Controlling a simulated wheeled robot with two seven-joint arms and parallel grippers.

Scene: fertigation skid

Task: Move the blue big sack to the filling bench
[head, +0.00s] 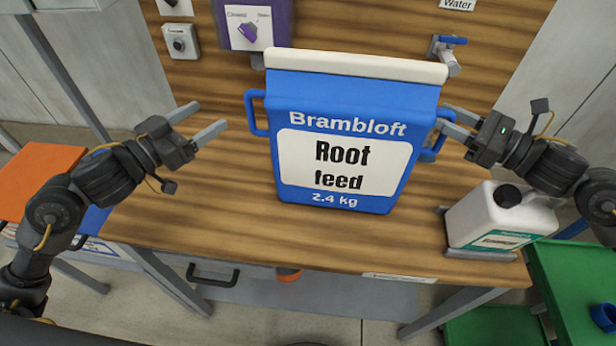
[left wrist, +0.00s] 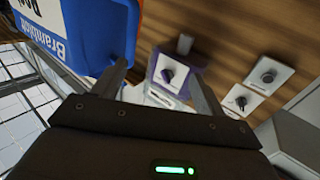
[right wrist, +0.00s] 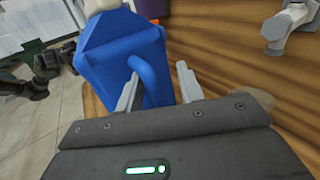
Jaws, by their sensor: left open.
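The blue big sack (head: 345,135), labelled "Brambloft Root feed 2.4 kg" with a cream top, stands upright on the wooden filling bench (head: 220,215). It has a loop handle on each side. My left gripper (head: 213,119) is open and empty, left of the left handle and apart from it. The sack also shows in the left wrist view (left wrist: 95,30). My right gripper (head: 455,122) is at the right handle with its fingers apart. In the right wrist view the handle (right wrist: 150,78) shows between the fingers, close to the left one.
A white jug (head: 495,222) stands at the bench's right end. A water tap (head: 447,52) and a purple switch panel (head: 252,25) are on the board behind. An orange surface (head: 35,178) lies at left and a green cart (head: 575,290) at lower right. The bench left of the sack is clear.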

